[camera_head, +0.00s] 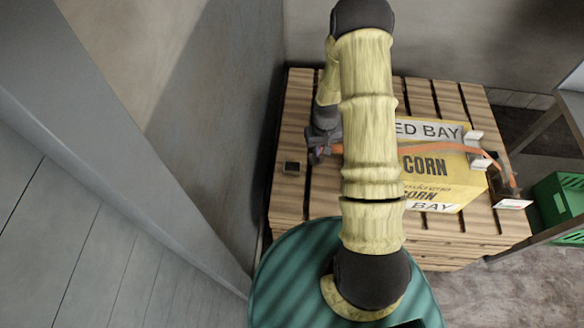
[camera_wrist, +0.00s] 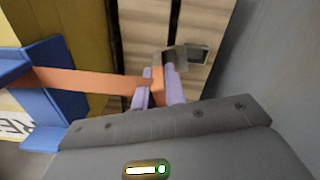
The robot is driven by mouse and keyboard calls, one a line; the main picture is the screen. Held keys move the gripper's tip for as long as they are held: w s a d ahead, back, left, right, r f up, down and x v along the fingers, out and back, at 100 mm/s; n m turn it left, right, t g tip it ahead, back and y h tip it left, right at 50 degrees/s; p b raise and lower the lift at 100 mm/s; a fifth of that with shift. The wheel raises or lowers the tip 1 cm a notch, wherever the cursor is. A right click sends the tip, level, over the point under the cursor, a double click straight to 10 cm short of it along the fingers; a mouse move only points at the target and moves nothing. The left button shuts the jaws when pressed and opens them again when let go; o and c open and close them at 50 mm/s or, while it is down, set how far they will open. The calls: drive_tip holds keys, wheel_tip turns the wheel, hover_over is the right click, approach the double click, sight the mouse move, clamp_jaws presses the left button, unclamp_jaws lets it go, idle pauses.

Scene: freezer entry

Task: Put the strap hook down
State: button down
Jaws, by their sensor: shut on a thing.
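My gripper (camera_head: 319,152) is at the left side of the yellow corn box (camera_head: 427,167), over the wooden pallet (camera_head: 293,202). A small dark square fitting (camera_head: 291,167) sits on the pallet left of my gripper. In the wrist view, this fitting (camera_wrist: 198,53) is beside the hook; I cannot tell whether they touch. My arm hides part of the box.
A blue corner piece (camera_wrist: 52,70) sits under the strap at the box edge. A grey wall (camera_head: 222,110) stands close left of the pallet. A green crate (camera_head: 557,200) and a metal rack (camera_head: 545,130) are at the right.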

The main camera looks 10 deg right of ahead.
drive_tip(key=shift+s+d, duration=0.1)
drive_tip(key=shift+s, duration=0.1)
drive_tip(key=shift+d+f, duration=0.1)
drive_tip(key=w+a+f+m+b, duration=0.3)
drive_tip(key=w+a+b, duration=0.3)
drive_tip(key=b, duration=0.5)
drive_tip(key=shift+w+a+f+m, duration=0.25)
drive_tip(key=shift+w+a+m, duration=0.15)
drive_tip(key=shift+a, duration=0.1)
drive_tip(key=shift+s, duration=0.1)
wheel_tip(320, 180, down, 6)
drive_tip(key=shift+f+p, duration=0.15)
drive_tip(key=shift+p, duration=0.25)
